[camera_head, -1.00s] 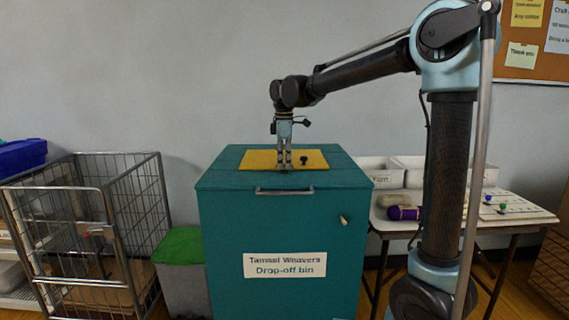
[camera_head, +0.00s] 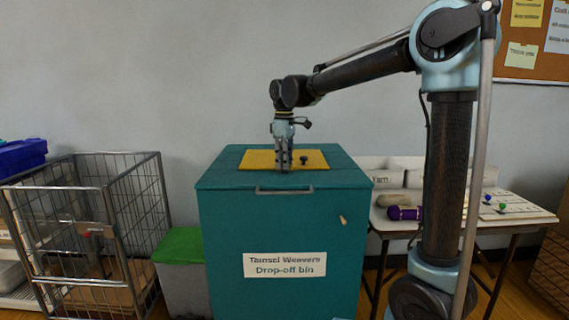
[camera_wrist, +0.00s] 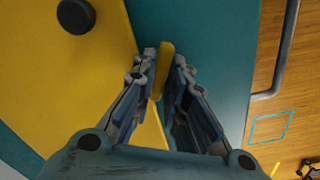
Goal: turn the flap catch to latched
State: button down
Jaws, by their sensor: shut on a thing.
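The teal drop-off bin (camera_head: 283,225) has a yellow flap (camera_head: 257,160) with a black knob (camera_head: 304,160) set in its top. In the wrist view the flap (camera_wrist: 60,100) lies at left with its black knob (camera_wrist: 75,16). The flap catch (camera_wrist: 166,60), a small yellow bar, stands between my fingertips at the flap's edge, beside the teal top. My gripper (camera_head: 284,170) points straight down at the front edge of the flap and is shut on the catch; it also shows in the wrist view (camera_wrist: 164,75). The fingers hide part of the catch, and the head view does not show it clearly.
A metal handle (camera_head: 284,190) and a small light knob (camera_head: 343,220) are on the bin's front. A wire cart (camera_head: 103,190) and a green-lidded box (camera_head: 181,247) stand at left. A table (camera_head: 520,214) with white trays stands at right.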

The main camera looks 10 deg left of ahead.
jog(key=m, duration=0.6)
jog(key=shift+w, duration=0.1)
jog(key=m, duration=0.6)
jog(key=shift+m, duration=0.3)
dwell(0.3)
jog(key=c, duration=1.6)
grip_release()
notch_tip(320, 180, up, 12)
